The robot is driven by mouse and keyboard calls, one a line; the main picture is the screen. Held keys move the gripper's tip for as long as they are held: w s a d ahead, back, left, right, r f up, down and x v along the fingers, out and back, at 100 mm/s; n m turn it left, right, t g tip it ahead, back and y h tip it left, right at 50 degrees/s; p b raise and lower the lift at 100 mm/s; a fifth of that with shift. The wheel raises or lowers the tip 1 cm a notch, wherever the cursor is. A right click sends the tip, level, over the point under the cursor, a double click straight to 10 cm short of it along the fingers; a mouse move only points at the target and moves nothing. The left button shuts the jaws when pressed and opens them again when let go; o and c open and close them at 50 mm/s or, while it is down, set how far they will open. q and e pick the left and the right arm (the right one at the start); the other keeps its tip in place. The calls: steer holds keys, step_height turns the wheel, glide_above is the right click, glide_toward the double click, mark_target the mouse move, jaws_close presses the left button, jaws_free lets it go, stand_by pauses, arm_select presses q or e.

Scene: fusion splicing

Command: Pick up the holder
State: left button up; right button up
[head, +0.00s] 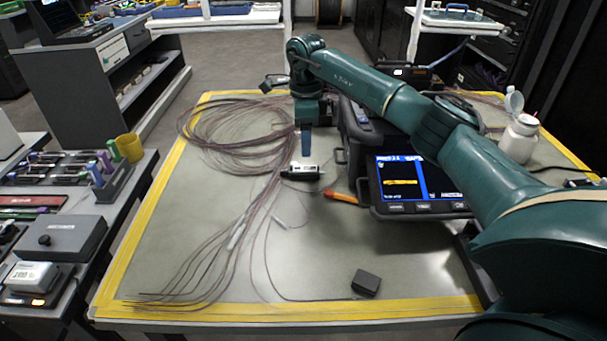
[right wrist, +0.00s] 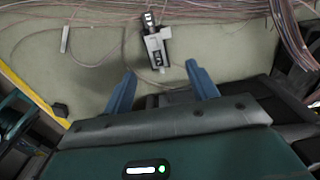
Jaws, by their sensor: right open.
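In the right wrist view the holder (right wrist: 157,45) shows as a black and white piece beyond the gap between the fingers. My right gripper (head: 306,156) points down just above and behind it in the head view. In the right wrist view its blue fingers (right wrist: 162,80) are spread apart with nothing between them. The gripper appears apart from the holder. My left gripper is not in view.
Coiled reddish cables (head: 222,135) cover the mat's left and back. An orange-handled tool (head: 341,197) and the splicer with a lit screen (head: 408,182) stand to the right. A small black box (head: 366,283) lies near the front. The front right of the mat is mostly clear.

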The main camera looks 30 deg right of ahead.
mark_target(304, 168)
steer(key=f, duration=0.7)
steer(key=shift+s+a+f, duration=0.15)
steer(key=shift+a+f, duration=0.15)
steer(key=shift+f, duration=0.05)
steer(key=c, duration=1.1)
steer(key=shift+r, duration=0.1)
step_height(304, 168, up, 10)
steer(key=shift+f, duration=0.1)
